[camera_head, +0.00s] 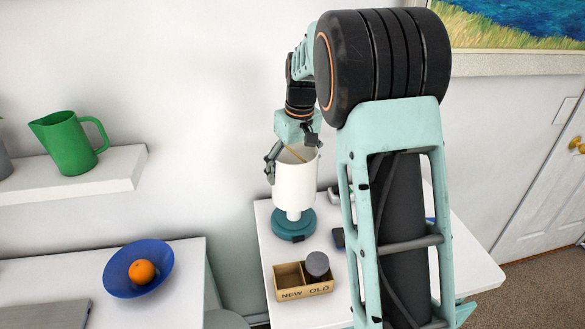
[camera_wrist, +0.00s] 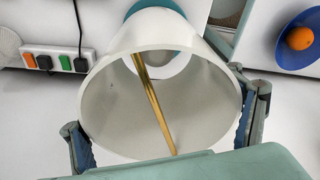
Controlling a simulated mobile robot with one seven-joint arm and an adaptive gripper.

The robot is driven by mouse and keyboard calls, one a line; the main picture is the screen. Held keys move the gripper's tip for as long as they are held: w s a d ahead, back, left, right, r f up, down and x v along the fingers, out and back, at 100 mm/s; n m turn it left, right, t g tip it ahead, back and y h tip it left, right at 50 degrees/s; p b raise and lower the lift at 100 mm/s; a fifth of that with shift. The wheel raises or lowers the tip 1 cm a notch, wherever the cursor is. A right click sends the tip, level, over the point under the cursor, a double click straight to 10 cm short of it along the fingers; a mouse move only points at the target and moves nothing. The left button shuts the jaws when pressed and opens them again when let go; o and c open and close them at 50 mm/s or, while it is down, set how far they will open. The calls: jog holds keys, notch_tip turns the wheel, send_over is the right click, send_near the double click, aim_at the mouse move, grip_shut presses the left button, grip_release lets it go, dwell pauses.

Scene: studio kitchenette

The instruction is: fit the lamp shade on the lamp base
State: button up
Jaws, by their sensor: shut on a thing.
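The white lamp shade (camera_head: 296,184) is upright in my gripper (camera_head: 292,155), whose fingers are shut on opposite sides of its wall. The teal lamp base (camera_head: 293,225) stands on the white table directly below the shade, with a short white part showing between them. I cannot tell whether shade and base touch. In the wrist view, my gripper (camera_wrist: 165,130) spans the shade (camera_wrist: 205,105), and I look into its open end. A gold bar (camera_wrist: 154,105) crosses inside. Part of the base (camera_wrist: 190,36) shows beyond the shade; the joint is hidden.
A two-part box (camera_head: 289,282) marked NEW and OLD stands in front of the base, with a dark round thing (camera_head: 317,264) at OLD. A blue bowl (camera_head: 122,281) with an orange (camera_head: 142,271) is at left. A power strip (camera_wrist: 52,62) lies beyond.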

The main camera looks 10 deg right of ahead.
jog(key=shift+f+b, duration=0.3)
jog(key=shift+f, duration=0.3)
jog(key=shift+f, duration=0.2)
jog(key=shift+f+b, duration=0.7)
jog(key=shift+f, duration=0.2)
jog(key=shift+f, duration=0.2)
dwell(0.5)
jog(key=shift+f+b, duration=0.9)
jog(key=shift+f, duration=0.25)
jog(key=shift+f, duration=0.2)
jog(key=shift+f+b, duration=0.6)
jog(key=shift+f, duration=0.15)
dwell(0.3)
